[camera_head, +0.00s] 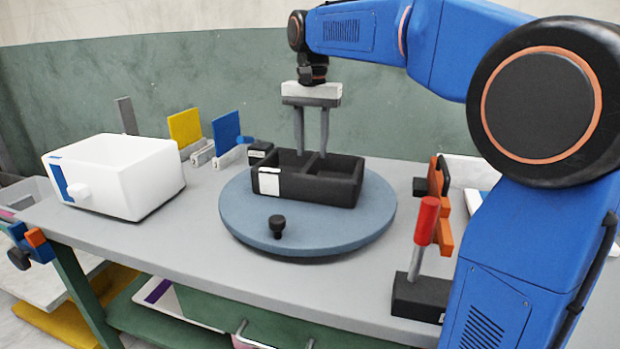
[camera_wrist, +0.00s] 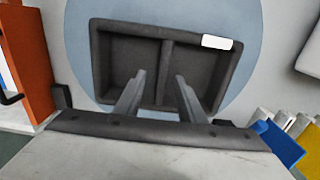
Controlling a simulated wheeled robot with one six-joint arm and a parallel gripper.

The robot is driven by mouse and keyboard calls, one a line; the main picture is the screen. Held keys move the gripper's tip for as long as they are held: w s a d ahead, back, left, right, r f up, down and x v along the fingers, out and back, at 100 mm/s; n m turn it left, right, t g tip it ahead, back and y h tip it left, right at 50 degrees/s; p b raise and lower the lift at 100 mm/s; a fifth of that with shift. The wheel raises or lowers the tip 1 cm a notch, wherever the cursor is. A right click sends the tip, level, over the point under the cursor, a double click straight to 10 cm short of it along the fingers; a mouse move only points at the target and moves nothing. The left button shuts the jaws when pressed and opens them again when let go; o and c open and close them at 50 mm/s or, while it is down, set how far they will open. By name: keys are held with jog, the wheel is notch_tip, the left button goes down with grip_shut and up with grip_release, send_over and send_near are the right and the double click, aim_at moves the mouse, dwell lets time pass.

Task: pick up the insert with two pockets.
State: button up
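The insert with two pockets is a black open box (camera_head: 335,188) with one dividing wall and a white label on its front. It sits on the round blue-grey turntable (camera_head: 245,222). In the wrist view the insert (camera_wrist: 100,60) shows both pockets, empty apart from my fingers. My gripper (camera_head: 311,152) points straight down over it. In the wrist view my gripper (camera_wrist: 160,76) is open, with one finger on each side of the dividing wall and a gap to it on both sides. How deep the fingertips reach is hard to tell.
A white bin (camera_head: 130,190) stands on the table at left. Yellow (camera_head: 185,128) and blue (camera_head: 227,132) panels stand in holders behind. A black knob (camera_head: 277,227) is on the turntable's front. A red-handled clamp (camera_head: 426,222) stands at right, close to my arm.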

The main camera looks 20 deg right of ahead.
aim_at(310, 162)
jog(key=shift+w+a+f, duration=0.1)
jog(key=shift+w+f, duration=0.05)
jog(key=shift+f, duration=1.2)
jog(key=shift+w+a+f, duration=0.1)
jog(key=shift+w+f, duration=0.05)
jog(key=shift+f, duration=1.15)
grip_shut()
